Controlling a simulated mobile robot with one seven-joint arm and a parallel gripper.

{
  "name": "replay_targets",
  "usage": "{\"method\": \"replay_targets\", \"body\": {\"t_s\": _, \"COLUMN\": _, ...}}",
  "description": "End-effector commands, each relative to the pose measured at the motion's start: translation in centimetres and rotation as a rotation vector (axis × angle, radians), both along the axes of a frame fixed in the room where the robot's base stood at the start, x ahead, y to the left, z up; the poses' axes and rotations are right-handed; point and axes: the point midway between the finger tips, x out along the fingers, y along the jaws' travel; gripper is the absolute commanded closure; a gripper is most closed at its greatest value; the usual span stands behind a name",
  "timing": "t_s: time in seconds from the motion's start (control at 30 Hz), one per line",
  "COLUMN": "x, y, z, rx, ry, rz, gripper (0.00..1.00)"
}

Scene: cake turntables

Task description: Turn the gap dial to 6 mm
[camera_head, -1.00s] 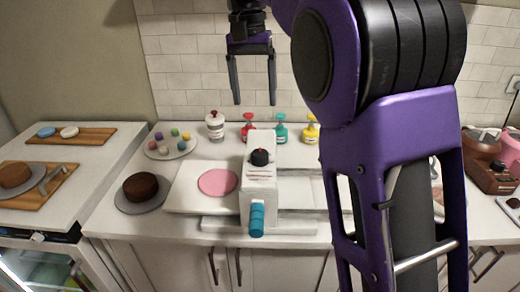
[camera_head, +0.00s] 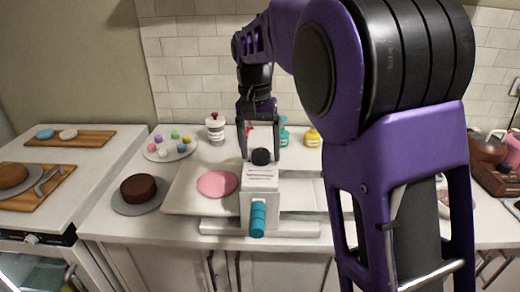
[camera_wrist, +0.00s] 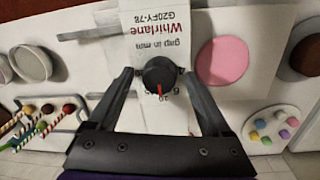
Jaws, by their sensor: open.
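The gap dial is a round black knob (camera_head: 261,157) on top of a white sheeter machine (camera_head: 259,180) with a teal handle (camera_head: 257,218) at its front. In the wrist view the dial (camera_wrist: 159,74) has a red pointer line toward the picture's bottom, close to a printed number; the exact setting is hard to read. The label reads "gap in mm". My gripper (camera_head: 261,154) is open, pointing down over the machine. In the wrist view its fingers (camera_wrist: 160,80) stand on either side of the dial, with a gap visible to each side.
A pink dough disc (camera_head: 217,183) lies on the white board (camera_head: 180,203) left of the machine. A chocolate cake (camera_head: 138,187) and a plate of coloured balls (camera_head: 171,149) are further left.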

Motion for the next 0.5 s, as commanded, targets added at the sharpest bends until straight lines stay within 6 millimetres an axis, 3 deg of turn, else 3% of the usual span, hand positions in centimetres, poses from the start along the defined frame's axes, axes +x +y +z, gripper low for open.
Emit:
{"method": "replay_targets", "body": {"t_s": 0.13, "x": 0.00, "y": 0.00, "z": 0.02, "rx": 0.000, "ry": 0.000, "rz": 0.000, "gripper": 0.21}}
{"method": "replay_targets", "body": {"t_s": 0.5, "x": 0.00, "y": -0.01, "z": 0.05, "rx": 0.000, "ry": 0.000, "rz": 0.000, "gripper": 0.87}}
